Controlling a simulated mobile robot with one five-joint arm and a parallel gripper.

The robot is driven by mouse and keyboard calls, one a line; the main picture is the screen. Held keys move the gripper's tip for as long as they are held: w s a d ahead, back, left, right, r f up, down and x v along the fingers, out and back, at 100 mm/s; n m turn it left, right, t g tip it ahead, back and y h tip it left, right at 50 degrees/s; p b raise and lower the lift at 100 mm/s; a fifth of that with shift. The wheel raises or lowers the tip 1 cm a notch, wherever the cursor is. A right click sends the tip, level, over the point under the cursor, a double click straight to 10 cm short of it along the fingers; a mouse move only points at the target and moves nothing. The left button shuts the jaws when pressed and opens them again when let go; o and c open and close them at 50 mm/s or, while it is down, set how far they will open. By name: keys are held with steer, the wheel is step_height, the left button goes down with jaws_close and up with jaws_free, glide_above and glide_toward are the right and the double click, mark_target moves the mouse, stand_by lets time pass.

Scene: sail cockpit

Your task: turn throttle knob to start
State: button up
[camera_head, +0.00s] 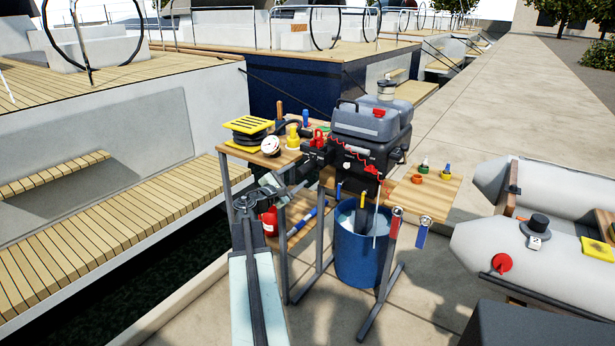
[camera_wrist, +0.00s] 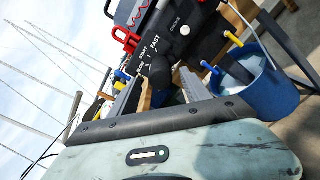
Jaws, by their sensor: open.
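The outboard motor (camera_head: 372,150) with its black body and grey cover stands on the wooden bench. In the wrist view its black control panel (camera_wrist: 172,42) carries white lettering, including START, FAST and CHOKE. A dark rounded knob (camera_wrist: 160,70), which looks like the throttle knob, sits below the START and FAST lettering. My gripper (camera_wrist: 161,76) is open, its two fingers on either side of that knob as seen from the wrist. I cannot tell whether they touch it. In the head view my gripper (camera_head: 291,181) is at the motor's left side, and the knob is not clearly visible.
A red clip (camera_wrist: 128,39) and a white round button are close to the panel. A blue bucket (camera_head: 358,255) stands below the bench. Tools hang from the bench's right side. A grey dinghy (camera_head: 500,245) is at right.

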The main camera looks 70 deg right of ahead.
mark_target(307, 167)
steer(key=x, duration=0.7)
steer(key=shift+s+d, duration=0.1)
steer(key=shift+d, duration=0.2)
steer(key=shift+c, duration=0.4)
